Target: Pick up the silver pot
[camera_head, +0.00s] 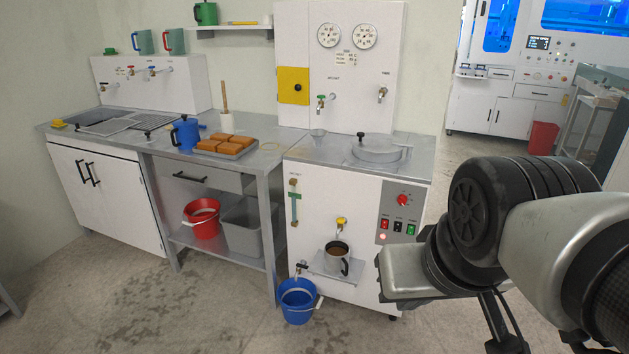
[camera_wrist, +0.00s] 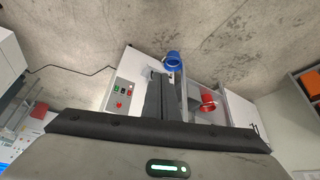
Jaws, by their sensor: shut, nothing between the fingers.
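The silver pot (camera_head: 336,262) stands upright on a small metal shelf (camera_head: 318,268) at the front of the white machine. It holds something brown, and its black handle faces right. My gripper shows in the wrist view with its dark fingers (camera_wrist: 157,88) shut and empty. In the head view its grey body is to the right of the pot, apart from it. I cannot make out the pot in the wrist view, where the fingers cover part of the machine.
A yellow-handled tap (camera_head: 341,223) sits just above the pot. A blue bucket (camera_head: 298,303) stands on the floor below, left of the shelf. A steel table (camera_head: 250,180) with a blue jug (camera_head: 186,134) adjoins the machine on the left. The floor in front is clear.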

